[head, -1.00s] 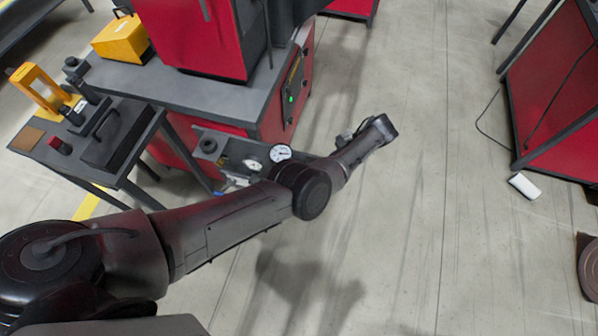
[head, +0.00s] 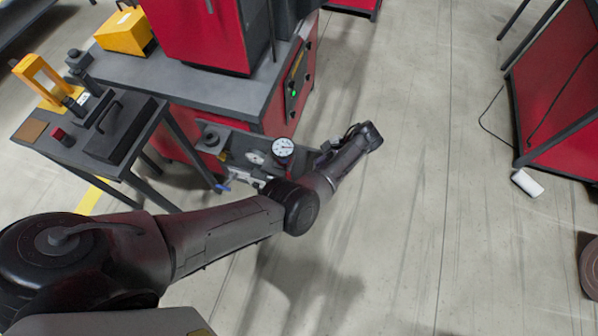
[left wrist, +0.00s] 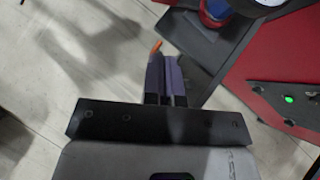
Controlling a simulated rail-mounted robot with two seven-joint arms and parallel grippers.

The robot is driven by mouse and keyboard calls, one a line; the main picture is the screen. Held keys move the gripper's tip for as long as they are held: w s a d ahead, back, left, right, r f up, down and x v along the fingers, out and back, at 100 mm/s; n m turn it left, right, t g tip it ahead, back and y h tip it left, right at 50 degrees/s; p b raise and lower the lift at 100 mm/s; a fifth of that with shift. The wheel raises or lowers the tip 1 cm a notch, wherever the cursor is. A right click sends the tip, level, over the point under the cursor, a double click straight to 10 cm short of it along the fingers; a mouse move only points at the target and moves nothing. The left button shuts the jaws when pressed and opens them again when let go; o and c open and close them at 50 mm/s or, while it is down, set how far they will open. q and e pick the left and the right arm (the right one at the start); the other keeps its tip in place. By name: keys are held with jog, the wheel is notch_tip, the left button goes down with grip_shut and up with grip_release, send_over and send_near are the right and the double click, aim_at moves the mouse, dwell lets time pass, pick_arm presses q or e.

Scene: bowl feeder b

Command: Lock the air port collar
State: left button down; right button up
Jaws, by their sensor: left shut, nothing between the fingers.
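My left gripper (left wrist: 166,80) shows in the left wrist view with its two fingers together and nothing between them. In the head view it is small and partly hidden by my wrist, right of the white round gauge (head: 283,147). The air unit around that gauge sits on a low grey shelf attached to the red machine. A blue lever (head: 226,184) is at its left, and my arm hides part of the unit. I cannot make out the air port collar. A small orange tip (left wrist: 156,47) shows just beyond the fingers. My right gripper is not in view.
The red machine (head: 290,60) has a control panel with a green light (head: 293,93). A grey side table (head: 60,150) stands at the left with a yellow frame and a black handled block. Open floor (head: 420,220) lies to the right.

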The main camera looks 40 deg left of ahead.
aim_at(288, 174)
pick_arm(q)
jog(key=shift+s+a+f, duration=0.55)
jog(key=shift+s+a, duration=0.15)
jog(key=shift+s, duration=0.35)
jog(key=shift+s+a+f, duration=0.5)
jog(key=shift+s+a, duration=0.15)
jog(key=shift+s, duration=0.4)
jog(key=shift+s+a+f, duration=0.55)
jog(key=shift+s+a, duration=0.15)
jog(key=shift+s, duration=0.35)
